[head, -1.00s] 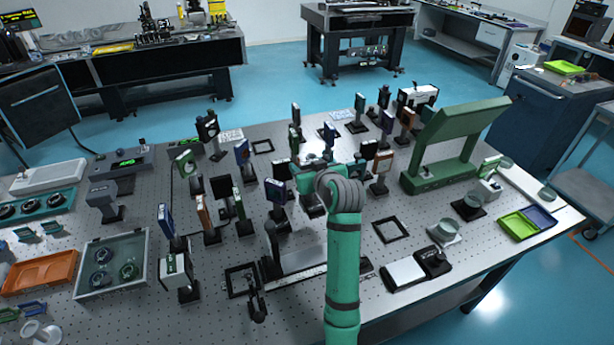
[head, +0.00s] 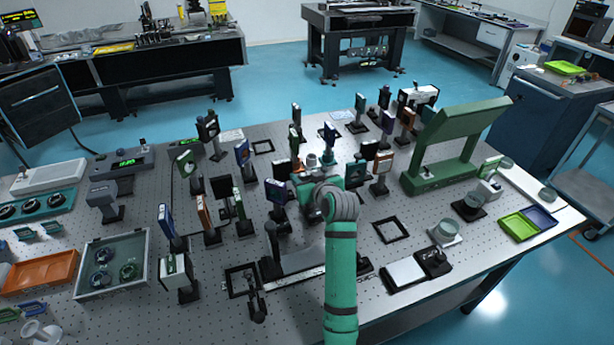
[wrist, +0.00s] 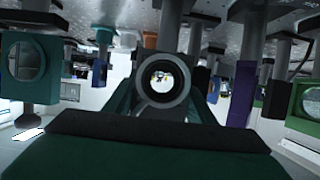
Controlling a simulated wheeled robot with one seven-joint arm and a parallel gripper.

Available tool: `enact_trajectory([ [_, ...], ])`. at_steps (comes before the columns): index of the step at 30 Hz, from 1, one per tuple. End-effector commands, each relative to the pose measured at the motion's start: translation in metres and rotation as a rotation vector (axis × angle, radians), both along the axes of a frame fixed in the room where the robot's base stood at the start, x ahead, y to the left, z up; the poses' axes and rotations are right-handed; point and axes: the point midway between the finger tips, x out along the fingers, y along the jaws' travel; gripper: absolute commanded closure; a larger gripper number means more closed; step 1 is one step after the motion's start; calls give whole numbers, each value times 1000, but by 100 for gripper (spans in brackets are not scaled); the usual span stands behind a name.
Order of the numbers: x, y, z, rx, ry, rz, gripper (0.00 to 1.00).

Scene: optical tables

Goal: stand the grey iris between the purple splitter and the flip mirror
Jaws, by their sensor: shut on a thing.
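The grey iris (wrist: 162,82) is a round ring with an open centre, in the middle of the wrist view. My gripper (wrist: 160,108) is shut on it; the fingers show dark green on both sides. A purple plate (wrist: 242,95), which looks like the purple splitter, stands right of the iris in the wrist view, apart from it. In the head view my gripper (head: 312,180) is among the mounted optics near the table's middle, and my arm partly hides it. I cannot tell the iris there, nor which mount is the flip mirror.
A large green frame (head: 440,150) stands to the right. A black square outline (head: 391,229) lies on bare table. The wrist view looks upside down, with a teal mount (wrist: 30,88) at left.

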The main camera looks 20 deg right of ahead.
Motion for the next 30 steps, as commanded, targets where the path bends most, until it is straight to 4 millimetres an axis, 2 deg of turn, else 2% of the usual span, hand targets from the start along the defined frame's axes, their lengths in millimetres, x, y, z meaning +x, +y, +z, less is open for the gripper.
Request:
enact_trajectory([
  [1, -1, -2, 0, 0, -2, -3, 100],
  [2, -1, -3, -2, 1, 1, -4, 48],
  [4, -1, -4, -2, 1, 1, -6, 31],
  [17, -6, -4, 3, 1, 0, -6, 31],
  [30, -78, 3, 35, 1, -2, 7, 31],
])
